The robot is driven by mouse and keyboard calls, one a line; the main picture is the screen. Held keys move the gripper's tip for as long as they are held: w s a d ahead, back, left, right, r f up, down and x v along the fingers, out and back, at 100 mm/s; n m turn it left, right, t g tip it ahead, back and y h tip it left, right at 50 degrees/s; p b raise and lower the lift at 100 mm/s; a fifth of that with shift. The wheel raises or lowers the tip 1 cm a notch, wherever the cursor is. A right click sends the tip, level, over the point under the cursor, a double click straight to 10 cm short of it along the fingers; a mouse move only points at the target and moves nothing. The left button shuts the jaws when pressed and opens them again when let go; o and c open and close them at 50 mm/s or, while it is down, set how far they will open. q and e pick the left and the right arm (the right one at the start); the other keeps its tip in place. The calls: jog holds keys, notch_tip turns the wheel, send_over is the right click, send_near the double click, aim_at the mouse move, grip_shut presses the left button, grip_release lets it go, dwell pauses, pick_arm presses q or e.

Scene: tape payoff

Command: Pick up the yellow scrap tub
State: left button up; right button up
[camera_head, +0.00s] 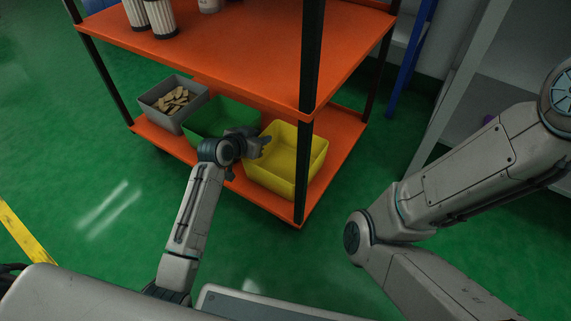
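The yellow scrap tub (283,185) sits upright on the lower orange shelf of a cart, at the shelf's right end. It looks empty. My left arm reaches in from the bottom left, and my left gripper (262,146) overlaps the tub's left rim in the head view. The gripper and wrist hide part of that rim. The fingers are small and dark, so I cannot tell whether they are open or shut, or whether they touch the rim. My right gripper is out of view; only my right arm shows at the right.
A green tub (206,116) stands just left of the yellow one, and a grey tub (158,92) with tan pieces stands beyond it. The upper orange shelf (240,45) overhangs the tubs. A dark cart post (311,60) rises at the near corner. Green floor is clear at left.

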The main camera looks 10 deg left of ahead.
pick_arm(q)
grip_shut()
dwell(1.3)
